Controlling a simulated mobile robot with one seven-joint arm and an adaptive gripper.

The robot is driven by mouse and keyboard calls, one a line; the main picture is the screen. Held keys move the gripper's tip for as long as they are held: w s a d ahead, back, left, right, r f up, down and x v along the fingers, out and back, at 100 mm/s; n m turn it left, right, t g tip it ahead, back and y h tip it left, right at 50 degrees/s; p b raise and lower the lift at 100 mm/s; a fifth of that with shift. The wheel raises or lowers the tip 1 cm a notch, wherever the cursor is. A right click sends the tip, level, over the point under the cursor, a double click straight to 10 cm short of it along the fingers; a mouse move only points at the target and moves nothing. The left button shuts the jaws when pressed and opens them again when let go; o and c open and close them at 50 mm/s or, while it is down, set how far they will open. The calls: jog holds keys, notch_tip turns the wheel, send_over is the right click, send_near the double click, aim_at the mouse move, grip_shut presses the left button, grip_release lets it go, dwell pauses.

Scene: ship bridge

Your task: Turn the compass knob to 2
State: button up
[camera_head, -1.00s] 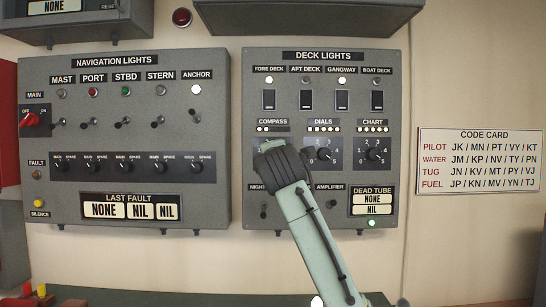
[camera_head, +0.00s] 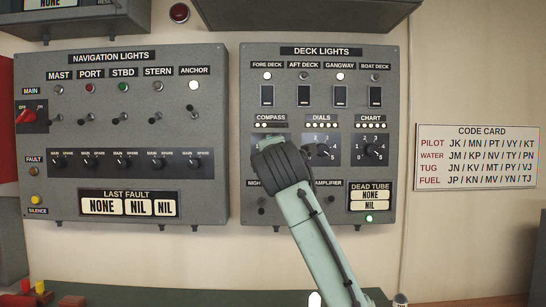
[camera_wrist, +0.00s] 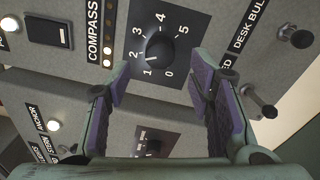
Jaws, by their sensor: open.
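The compass knob (camera_wrist: 159,46) is a round black knob on a dark plate marked 0 to 5, seen in the wrist view.
The dials knob (camera_head: 321,151) and chart knob (camera_head: 371,151) sit to the right on the deck lights panel (camera_head: 394,210). Toggle switches stick out below, partly hidden by my arm. The navigation lights panel (camera_head: 40,150) is at left. A code card (camera_head: 477,157) hangs at right.

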jog(key=s, duration=0.8)
jog(key=shift+s+d+f, duration=0.15)
jog(key=shift+s+d, duration=0.1)
jog(key=shift+s, duration=0.15)
